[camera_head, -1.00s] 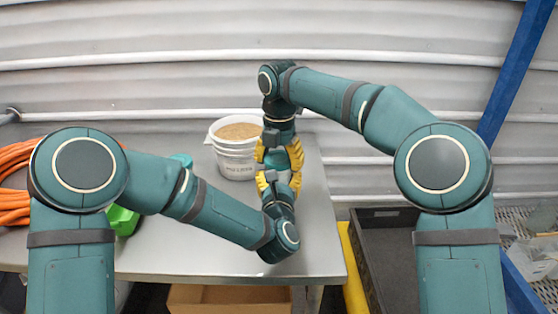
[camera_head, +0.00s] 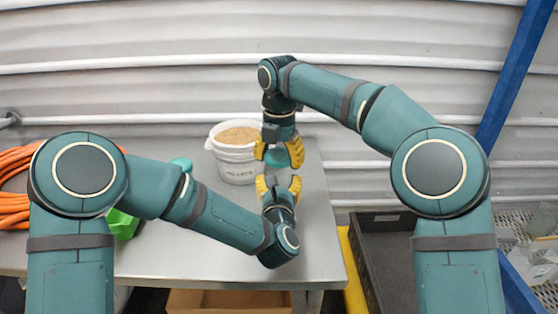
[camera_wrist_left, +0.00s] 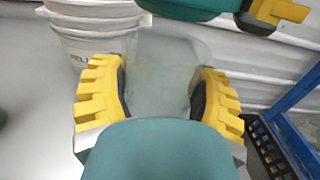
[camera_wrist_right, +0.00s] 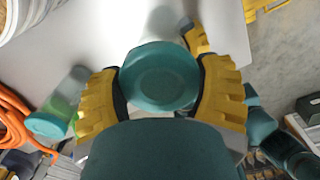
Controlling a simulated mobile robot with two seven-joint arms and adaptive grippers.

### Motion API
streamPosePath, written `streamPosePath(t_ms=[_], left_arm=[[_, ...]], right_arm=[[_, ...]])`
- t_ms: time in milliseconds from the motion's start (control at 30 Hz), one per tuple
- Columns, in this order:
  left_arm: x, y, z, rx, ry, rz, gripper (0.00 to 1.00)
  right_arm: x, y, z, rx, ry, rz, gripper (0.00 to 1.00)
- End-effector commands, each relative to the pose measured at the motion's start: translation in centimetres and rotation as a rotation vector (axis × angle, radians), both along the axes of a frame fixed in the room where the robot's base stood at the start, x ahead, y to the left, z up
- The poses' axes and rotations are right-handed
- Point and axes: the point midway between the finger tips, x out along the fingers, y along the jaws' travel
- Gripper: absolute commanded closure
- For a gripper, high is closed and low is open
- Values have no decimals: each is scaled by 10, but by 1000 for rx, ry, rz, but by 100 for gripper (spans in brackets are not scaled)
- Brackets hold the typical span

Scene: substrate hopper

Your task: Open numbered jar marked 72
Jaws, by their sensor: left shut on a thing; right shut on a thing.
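My right gripper (camera_head: 279,156) is shut on a round teal lid (camera_wrist_right: 160,77), which fills the space between its fingers in the right wrist view. My left gripper (camera_wrist_left: 160,95) is shut on a clear, translucent jar body (camera_wrist_left: 165,75), facing the right gripper over the table. The lid and jar body look apart: in the right wrist view the jar body (camera_wrist_right: 165,22) shows beyond the lid and offset from it. No number is legible on the held jar. Another clear jar with a teal lid (camera_wrist_right: 48,125) stands to the left; its lid (camera_head: 182,163) also shows in the head view.
A white bucket (camera_head: 234,166) of pellets stands just left of the grippers on the grey metal table (camera_head: 180,258). An orange hose (camera_head: 14,185) and a green object (camera_head: 122,222) are at the left. A dark crate (camera_head: 385,250) is right of the table.

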Motion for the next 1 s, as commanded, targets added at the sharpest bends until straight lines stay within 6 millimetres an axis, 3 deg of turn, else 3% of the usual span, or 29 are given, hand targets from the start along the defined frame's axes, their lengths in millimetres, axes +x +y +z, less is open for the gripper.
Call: streamPosePath(t_ms=[367, 700, 967, 1000], left_arm=[[0, 0, 0, 0, 0, 1, 100], [0, 0, 0, 0, 0, 1, 100], [0, 0, 0, 0, -1, 1, 100], [0, 0, 0, 0, -1, 0, 30]], right_arm=[[0, 0, 3, 0, 0, 0, 74], [0, 0, 38, 1, -1, 0, 74], [0, 0, 41, 0, 0, 0, 74], [0, 0, 41, 0, 0, 0, 74]])
